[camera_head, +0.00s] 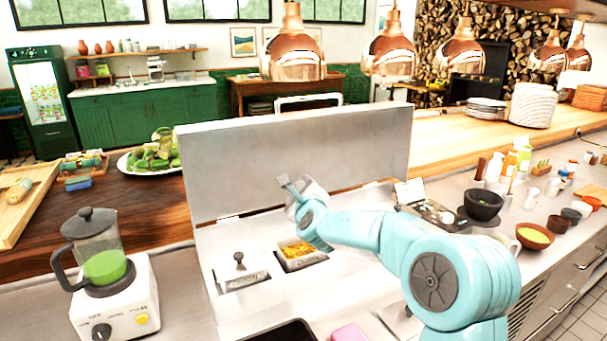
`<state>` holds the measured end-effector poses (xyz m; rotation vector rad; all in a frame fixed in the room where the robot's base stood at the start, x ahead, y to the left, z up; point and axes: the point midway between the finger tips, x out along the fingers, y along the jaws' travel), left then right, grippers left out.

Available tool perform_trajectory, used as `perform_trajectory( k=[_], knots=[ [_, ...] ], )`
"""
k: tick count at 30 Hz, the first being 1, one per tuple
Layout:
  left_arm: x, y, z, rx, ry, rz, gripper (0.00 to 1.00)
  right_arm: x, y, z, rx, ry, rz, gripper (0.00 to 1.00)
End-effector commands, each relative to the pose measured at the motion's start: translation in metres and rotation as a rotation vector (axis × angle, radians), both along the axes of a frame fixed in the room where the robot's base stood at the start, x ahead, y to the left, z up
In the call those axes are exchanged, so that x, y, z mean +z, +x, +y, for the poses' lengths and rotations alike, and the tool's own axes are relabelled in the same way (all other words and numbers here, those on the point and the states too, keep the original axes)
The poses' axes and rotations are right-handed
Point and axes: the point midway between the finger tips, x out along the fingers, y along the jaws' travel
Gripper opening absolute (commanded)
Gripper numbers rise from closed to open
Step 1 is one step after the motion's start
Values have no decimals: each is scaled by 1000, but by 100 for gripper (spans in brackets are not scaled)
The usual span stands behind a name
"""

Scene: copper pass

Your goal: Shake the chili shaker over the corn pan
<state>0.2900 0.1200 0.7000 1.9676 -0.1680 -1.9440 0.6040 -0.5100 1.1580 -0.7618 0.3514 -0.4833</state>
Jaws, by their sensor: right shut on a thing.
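The corn pan (299,255) is an open square pan with yellow corn, set into the pale counter well left of centre. My right gripper (288,186) reaches in from the right and is above the pan, in front of a raised grey panel. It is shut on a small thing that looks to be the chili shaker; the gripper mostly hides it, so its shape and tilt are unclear. The held thing is apart from the corn. My left gripper is not in view.
A lidded pan (238,270) with a dark knob sits left of the corn. The grey panel (290,160) stands behind both. A blender (105,275) is at the left. Bowls and bottles crowd the right counter, with a dark bowl (483,205) among them. Copper lamps hang above.

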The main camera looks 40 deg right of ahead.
Motion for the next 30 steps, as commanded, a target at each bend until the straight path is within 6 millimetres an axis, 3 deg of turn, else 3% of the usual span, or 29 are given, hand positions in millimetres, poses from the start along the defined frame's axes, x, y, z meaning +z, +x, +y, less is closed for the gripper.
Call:
perform_trajectory(
  k=[1,13,19,30],
  knots=[
    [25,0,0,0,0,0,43,18,0,2,0,61,-9,28],
    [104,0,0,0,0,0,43,45,-6,-40,-380,644,-277,28],
    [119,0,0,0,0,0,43,46,-8,-48,-456,763,-332,28],
    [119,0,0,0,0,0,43,43,-9,-49,-470,786,-343,28]
  ],
)
